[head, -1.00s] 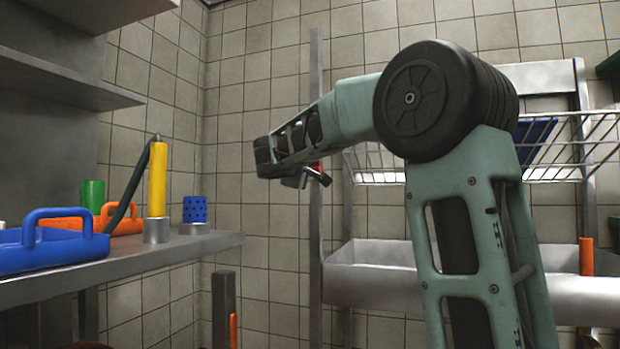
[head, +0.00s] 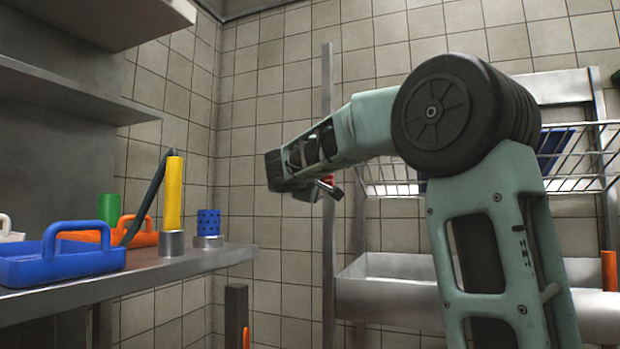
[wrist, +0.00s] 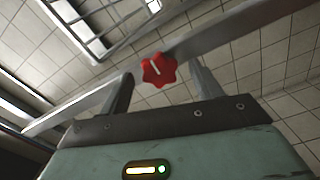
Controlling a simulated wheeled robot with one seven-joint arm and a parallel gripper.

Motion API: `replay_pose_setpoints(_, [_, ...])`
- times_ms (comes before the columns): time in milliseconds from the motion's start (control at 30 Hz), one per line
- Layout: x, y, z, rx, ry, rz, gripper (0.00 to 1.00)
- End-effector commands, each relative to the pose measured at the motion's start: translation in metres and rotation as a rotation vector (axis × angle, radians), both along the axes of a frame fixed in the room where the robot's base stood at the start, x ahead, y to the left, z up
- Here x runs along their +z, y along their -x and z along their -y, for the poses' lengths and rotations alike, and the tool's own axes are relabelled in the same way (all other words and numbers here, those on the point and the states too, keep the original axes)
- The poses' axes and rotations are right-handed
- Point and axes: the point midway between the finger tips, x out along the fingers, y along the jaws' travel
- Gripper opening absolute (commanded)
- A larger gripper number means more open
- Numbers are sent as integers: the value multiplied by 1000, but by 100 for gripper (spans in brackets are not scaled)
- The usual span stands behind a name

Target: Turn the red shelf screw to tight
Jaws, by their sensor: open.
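The red shelf screw (wrist: 158,69) is a lobed red knob with a white mark on its face. It sits on a grey metal post (wrist: 228,34) that crosses the wrist view diagonally. My gripper (wrist: 161,74) is open, with one finger on each side of the knob in the picture. I cannot tell whether either finger touches it. In the head view the red screw (head: 328,180) shows as a small red patch at the upright post (head: 328,120), partly hidden by my gripper (head: 330,188).
A wire rack (head: 385,180) and a metal sink (head: 390,295) stand right of the post, partly behind my arm. At left, a steel shelf (head: 225,258) holds a blue tray (head: 65,268), an orange tray (head: 145,238), a yellow cylinder (head: 173,195) and a blue perforated cup (head: 208,222).

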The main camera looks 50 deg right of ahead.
Motion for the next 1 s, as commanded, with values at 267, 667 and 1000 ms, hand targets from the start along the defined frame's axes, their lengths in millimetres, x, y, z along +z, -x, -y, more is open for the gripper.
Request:
replay_pose_setpoints(267, [3, 21, -54, 7, 0, -1, 64])
replay_pose_setpoints(667, [2, 54, -132, 4, 1, -1, 64])
replay_pose_setpoints(1000, [0, 63, -153, 1, -1, 0, 64])
